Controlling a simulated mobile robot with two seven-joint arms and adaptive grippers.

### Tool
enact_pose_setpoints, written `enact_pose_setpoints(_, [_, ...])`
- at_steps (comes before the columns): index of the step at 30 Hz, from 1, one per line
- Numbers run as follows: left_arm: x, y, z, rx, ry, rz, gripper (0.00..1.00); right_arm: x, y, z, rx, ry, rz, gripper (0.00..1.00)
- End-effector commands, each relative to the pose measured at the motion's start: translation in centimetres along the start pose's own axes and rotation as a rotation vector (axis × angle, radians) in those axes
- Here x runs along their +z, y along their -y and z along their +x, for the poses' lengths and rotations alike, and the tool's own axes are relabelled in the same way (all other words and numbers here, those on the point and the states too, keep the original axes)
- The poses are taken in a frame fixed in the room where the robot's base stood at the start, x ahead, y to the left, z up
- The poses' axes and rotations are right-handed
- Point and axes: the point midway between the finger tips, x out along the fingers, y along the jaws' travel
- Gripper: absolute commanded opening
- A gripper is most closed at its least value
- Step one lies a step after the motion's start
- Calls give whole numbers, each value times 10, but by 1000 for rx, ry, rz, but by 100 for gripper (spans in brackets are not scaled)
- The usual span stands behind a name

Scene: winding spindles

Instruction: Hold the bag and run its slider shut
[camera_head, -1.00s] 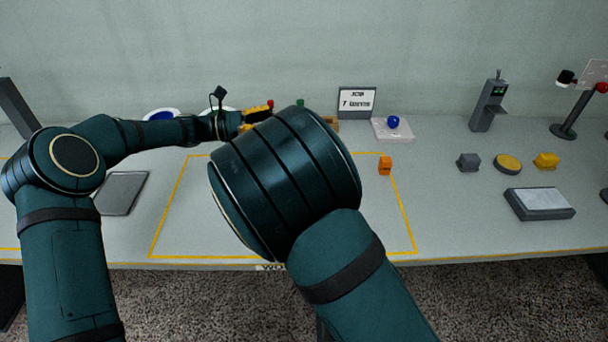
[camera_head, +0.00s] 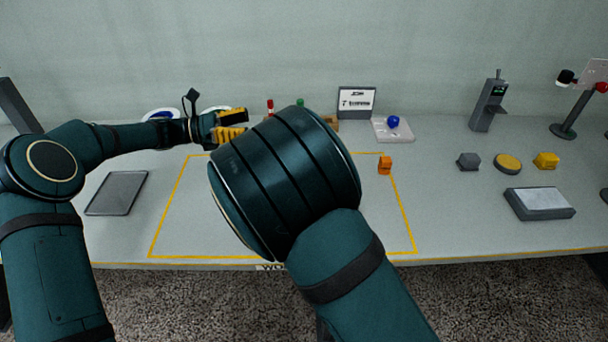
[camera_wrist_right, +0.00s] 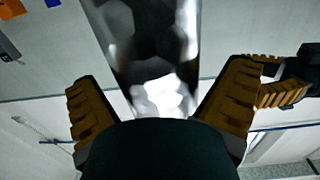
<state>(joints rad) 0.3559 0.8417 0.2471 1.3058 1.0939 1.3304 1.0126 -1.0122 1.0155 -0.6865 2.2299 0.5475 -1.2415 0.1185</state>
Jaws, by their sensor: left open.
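My left gripper (camera_head: 232,124) is at the back left of the bench in the head view, its two yellow-padded fingers apart and nothing seen between them. My right gripper (camera_wrist_right: 160,85) shows in the right wrist view with its yellow-padded fingers spread wide. A shiny, see-through sheet (camera_wrist_right: 150,45), which may be the bag, runs down between those fingers, with a gap on its left side. I cannot make out a slider. In the head view my right arm hides the right gripper and the bag. Yellow fingers, probably my left gripper's, show at the wrist view's right edge.
A small orange cube (camera_head: 385,165) lies near the yellow outline's right side. A blue ball (camera_head: 393,121) rests on a clear pad beside a sign (camera_head: 357,102). A grey tablet-like plate (camera_head: 117,193) lies at left. The outlined area's left part is clear.

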Motion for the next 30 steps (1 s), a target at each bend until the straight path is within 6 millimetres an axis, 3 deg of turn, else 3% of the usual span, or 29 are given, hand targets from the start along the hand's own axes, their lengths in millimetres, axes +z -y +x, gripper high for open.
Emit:
enact_pose_setpoints(8, [0, 0, 0, 0, 0, 0, 64, 0, 1, -14, -2, 0, 1, 100])
enact_pose_setpoints(21, [0, 0, 0, 0, 0, 0, 64, 0, 0, -98, -2, 1, 0, 100])
enact_pose_setpoints(30, [0, 0, 0, 0, 0, 0, 64, 0, 0, -120, 0, 0, 0, 100])
